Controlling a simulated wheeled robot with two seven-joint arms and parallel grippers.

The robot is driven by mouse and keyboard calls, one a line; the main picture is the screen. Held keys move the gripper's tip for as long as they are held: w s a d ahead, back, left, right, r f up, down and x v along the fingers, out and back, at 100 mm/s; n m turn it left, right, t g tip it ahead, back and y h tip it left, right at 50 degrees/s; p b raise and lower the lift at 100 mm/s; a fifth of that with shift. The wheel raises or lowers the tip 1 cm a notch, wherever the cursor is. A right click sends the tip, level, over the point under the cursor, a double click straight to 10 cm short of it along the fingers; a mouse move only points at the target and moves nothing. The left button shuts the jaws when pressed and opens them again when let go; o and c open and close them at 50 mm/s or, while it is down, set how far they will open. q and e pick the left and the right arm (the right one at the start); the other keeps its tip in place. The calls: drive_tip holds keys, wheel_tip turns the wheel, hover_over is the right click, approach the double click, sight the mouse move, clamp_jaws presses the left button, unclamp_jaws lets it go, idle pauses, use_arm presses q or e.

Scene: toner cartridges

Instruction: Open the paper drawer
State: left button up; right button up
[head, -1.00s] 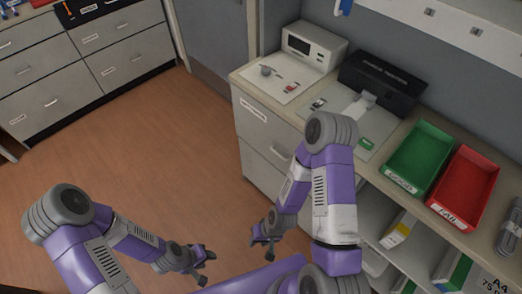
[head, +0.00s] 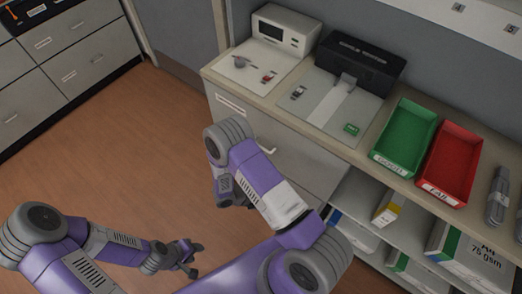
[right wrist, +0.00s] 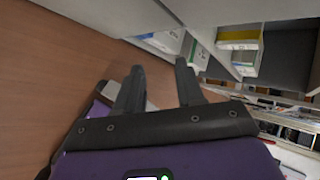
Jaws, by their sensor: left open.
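A grey drawer cabinet (head: 311,170) stands under the left end of the counter. Its upper front carries a white label (head: 231,104) too small to read, and a pale bar handle (head: 266,147) shows beside my right arm. The drawers look shut; my right arm hides part of the front. I cannot tell which one is the paper drawer. My left gripper (head: 187,261) is open and empty over the floor, away from the cabinet. My right gripper is mostly hidden behind its arm in the head view. In the right wrist view the right gripper (right wrist: 158,90) is open, with nothing between its fingers.
The counter bears a white device (head: 285,32), a black device (head: 360,62), a green tray (head: 405,140) and a red tray (head: 449,165). Open shelves below hold paper packs (head: 475,255) and boxes. Wooden floor (head: 110,160) is free to the left.

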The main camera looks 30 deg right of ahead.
drive_tip(key=w+r+n+t+h, duration=0.3)
drive_tip(key=w+r+n+t, duration=0.15)
drive_tip(key=w, duration=0.25)
drive_tip(key=w+r+n+t+h, duration=0.25)
drive_tip(key=w+n+t, duration=0.2)
drive_tip(key=w, duration=0.25)
drive_tip(key=b+x, duration=0.1)
drive_tip(key=x, duration=0.6)
drive_tip(key=shift+f+n+g, duration=0.15)
drive_tip(key=shift+n+g, duration=0.15)
drive_tip(key=shift+n, duration=0.1)
drive_tip(key=shift+y, duration=0.25)
clamp_jaws()
